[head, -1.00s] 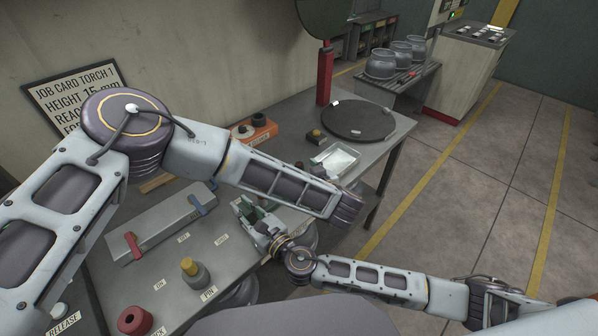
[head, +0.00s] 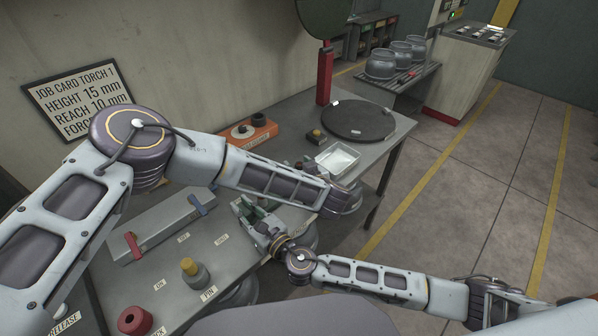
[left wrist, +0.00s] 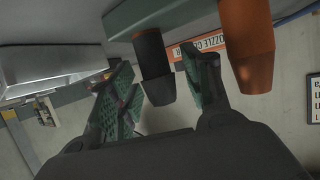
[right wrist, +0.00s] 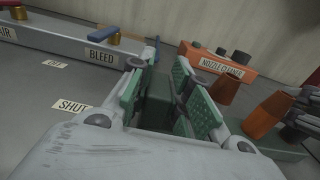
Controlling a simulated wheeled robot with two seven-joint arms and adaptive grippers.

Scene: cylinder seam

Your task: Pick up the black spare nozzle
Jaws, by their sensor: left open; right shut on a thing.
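The black spare nozzle (left wrist: 155,66) shows in the left wrist view, attached to a green block (left wrist: 165,14). My left gripper (left wrist: 158,72) is open, with its green-padded fingers on either side of the nozzle; I cannot tell whether they touch it. An orange nozzle (left wrist: 249,55) is just to the right. In the right wrist view, my right gripper (right wrist: 167,98) is shut on the green block (right wrist: 158,108), which carries orange nozzles (right wrist: 270,115). The black nozzle is not clearly visible there. In the head view my left forearm hides most of this; my right gripper (head: 256,212) shows below it.
An orange nozzle cleaner (head: 250,131) stands at the bench's back. A white tray (head: 338,158) and a dark round plate (head: 356,119) lie to the right. A grey manifold with red and blue levers (head: 165,223) is left of my right gripper.

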